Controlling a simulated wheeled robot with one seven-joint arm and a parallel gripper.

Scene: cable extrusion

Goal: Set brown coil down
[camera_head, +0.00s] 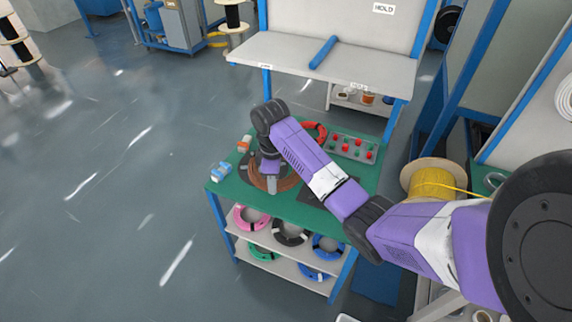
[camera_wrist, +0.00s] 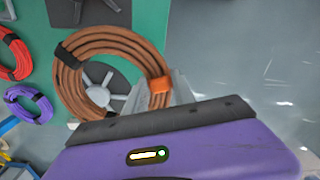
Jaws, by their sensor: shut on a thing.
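The brown coil (camera_head: 289,183) is at the green-topped table (camera_head: 219,186), under the end of my arm. It also shows in the wrist view (camera_wrist: 91,43), with a black band and an orange band around it. My gripper (camera_head: 271,184) is shut on the coil near its orange band; in the wrist view the grey fingers (camera_wrist: 180,88) are partly hidden by the purple housing. A grey spoked hub on a dark plate (camera_wrist: 100,84) shows through the coil's opening. I cannot tell whether the coil touches the plate or hangs just above it.
A red coil (camera_head: 320,128) and a button panel (camera_head: 352,148) occupy the table's back. Blue (camera_head: 221,171) and orange (camera_head: 243,144) small items lie along its left edge. Shelves below hold several coils, including a pink one (camera_head: 240,220). A white workbench (camera_head: 375,68) stands behind.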

